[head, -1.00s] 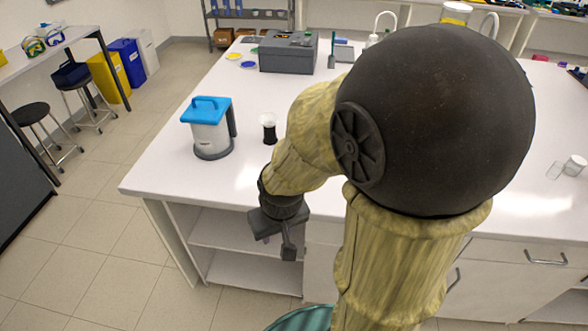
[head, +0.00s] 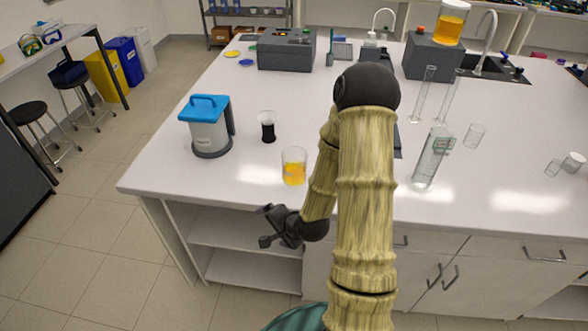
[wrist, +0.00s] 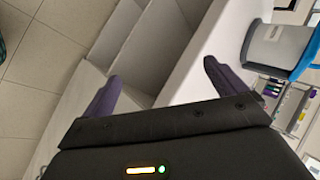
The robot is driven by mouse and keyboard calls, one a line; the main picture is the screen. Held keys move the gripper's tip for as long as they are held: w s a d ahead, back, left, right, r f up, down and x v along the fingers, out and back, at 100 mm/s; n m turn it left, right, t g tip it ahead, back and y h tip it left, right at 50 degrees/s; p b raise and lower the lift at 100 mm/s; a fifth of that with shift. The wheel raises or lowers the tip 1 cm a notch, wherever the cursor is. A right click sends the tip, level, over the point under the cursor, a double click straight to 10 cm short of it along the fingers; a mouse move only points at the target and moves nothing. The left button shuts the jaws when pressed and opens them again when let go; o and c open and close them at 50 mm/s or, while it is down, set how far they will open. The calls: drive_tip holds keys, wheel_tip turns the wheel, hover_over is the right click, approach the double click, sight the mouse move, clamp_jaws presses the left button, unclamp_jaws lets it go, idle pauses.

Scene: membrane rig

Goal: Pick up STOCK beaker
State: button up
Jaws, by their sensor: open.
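A clear glass beaker with yellow-orange liquid (head: 293,170) stands upright near the front edge of the white bench, left of my arm. A second vessel of orange liquid (head: 450,24) stands on a dark grey box at the back right. I cannot read a STOCK label on either. My gripper (head: 264,226) is open and empty, in front of the bench edge and below the nearer beaker, apart from it. In the wrist view its two dark fingers (wrist: 160,70) are spread, with the bench side and shelves beyond; no beaker shows there.
A blue-lidded grey container (head: 209,135) stands left of the nearer beaker, with a small dark-filled vessel (head: 268,128) between them. The bench's front edge (head: 240,205) lies close to my gripper.

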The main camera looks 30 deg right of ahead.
drive_tip(key=d+r+m+t+h, duration=0.1)
drive_tip(key=d+m+t+h, duration=0.3)
drive_tip(key=m, duration=0.9)
drive_tip(key=d+r+m+t+h, duration=0.1)
drive_tip(key=d+m+t+h, duration=0.2)
drive_tip(key=m, duration=1)
drive_tip(key=d+t, duration=0.2)
drive_tip(key=d, duration=0.1)
drive_tip(key=shift+h, duration=0.4)
drive_tip(key=shift+w+d, duration=0.1)
